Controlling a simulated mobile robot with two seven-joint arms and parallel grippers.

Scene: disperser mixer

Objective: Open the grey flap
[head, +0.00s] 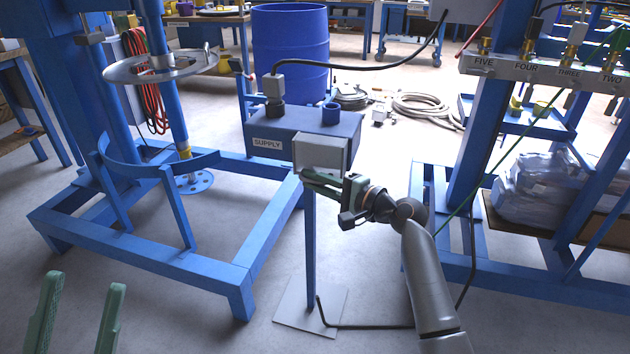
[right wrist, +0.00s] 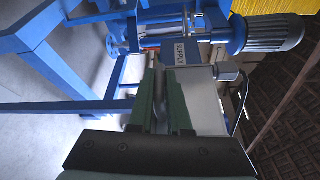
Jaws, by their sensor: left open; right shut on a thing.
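The grey flap (head: 322,154) is on the front of the blue box labelled SUPPLY (head: 285,128), just right of the label. My right gripper (head: 312,182) is at the flap's lower edge with its green fingers shut on it. In the right wrist view, the fingers (right wrist: 163,85) close around a grey part beside the pale flap (right wrist: 203,100). The exact grip spot is partly hidden by the fingers, and I cannot tell how far the flap stands from the box. My left gripper (head: 86,282) is open and empty at the lower left, far from the box.
The box stands on a blue post with a grey floor plate (head: 310,305). A black cable (head: 365,68) runs from its top. The blue mixer frame (head: 160,255) is at the left, and a valve rack (head: 540,70) is at the right. Hoses (head: 425,108) lie behind.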

